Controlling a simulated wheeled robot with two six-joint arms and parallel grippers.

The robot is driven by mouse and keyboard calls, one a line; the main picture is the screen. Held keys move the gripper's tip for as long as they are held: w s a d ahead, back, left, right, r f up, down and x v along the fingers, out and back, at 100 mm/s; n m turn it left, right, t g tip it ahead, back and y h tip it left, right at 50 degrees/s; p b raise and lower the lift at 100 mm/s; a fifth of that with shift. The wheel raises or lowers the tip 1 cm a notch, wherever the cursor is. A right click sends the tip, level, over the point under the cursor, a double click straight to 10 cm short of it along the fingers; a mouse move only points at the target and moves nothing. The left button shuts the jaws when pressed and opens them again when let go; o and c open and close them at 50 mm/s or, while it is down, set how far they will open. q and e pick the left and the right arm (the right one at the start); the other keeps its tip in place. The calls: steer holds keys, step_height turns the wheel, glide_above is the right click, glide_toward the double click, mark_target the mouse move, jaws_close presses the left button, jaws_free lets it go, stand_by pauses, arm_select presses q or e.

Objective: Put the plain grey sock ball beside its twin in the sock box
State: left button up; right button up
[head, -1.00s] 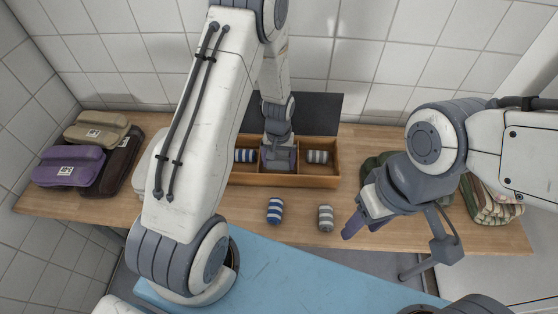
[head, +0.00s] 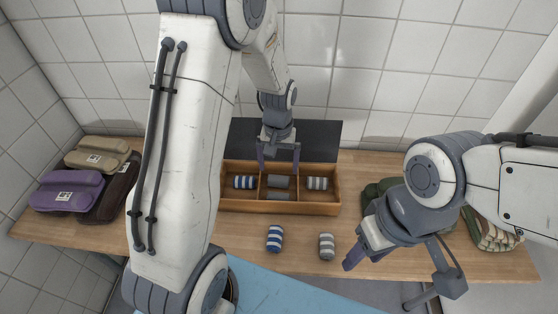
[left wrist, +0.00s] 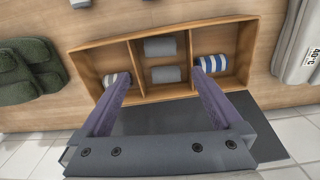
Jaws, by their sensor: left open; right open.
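The wooden sock box (head: 258,206) has three compartments in a row. Two plain grey sock balls lie in the middle one, a far one (head: 279,181) and a near one (head: 278,196), side by side; the left wrist view shows both (left wrist: 160,47) (left wrist: 166,74). A blue-striped sock ball (head: 244,182) lies in the left compartment and a grey-striped one (head: 317,183) in the right. My left gripper (head: 279,158) is open and empty, raised above the back of the middle compartment. My right gripper (head: 368,255) is open and empty over the table's right side.
A blue-striped ball (head: 275,238) and a grey-striped ball (head: 326,246) lie on the wooden table (head: 300,262) before the box. A dark panel (head: 325,141) is behind it. Folded purple, beige and brown items (head: 68,190) lie far left; dark green items (head: 372,191) lie right.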

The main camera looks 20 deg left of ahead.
arm_select(q)
steer(key=s+d+r+m, duration=0.5)
steer(key=s+d+r, duration=0.5)
steer(key=s+d, duration=0.15)
steer(key=s+d+r+m, duration=0.1)
steer(key=s+m, duration=0.1)
steer(key=s, duration=0.4)
steer(key=s+d+r+m+h, duration=0.1)
steer(key=s+r+m, duration=0.1)
steer(key=s, duration=0.4)
steer(key=shift+d+m, duration=0.4)
steer(key=shift+m, duration=0.2)
stand_by(0.4)
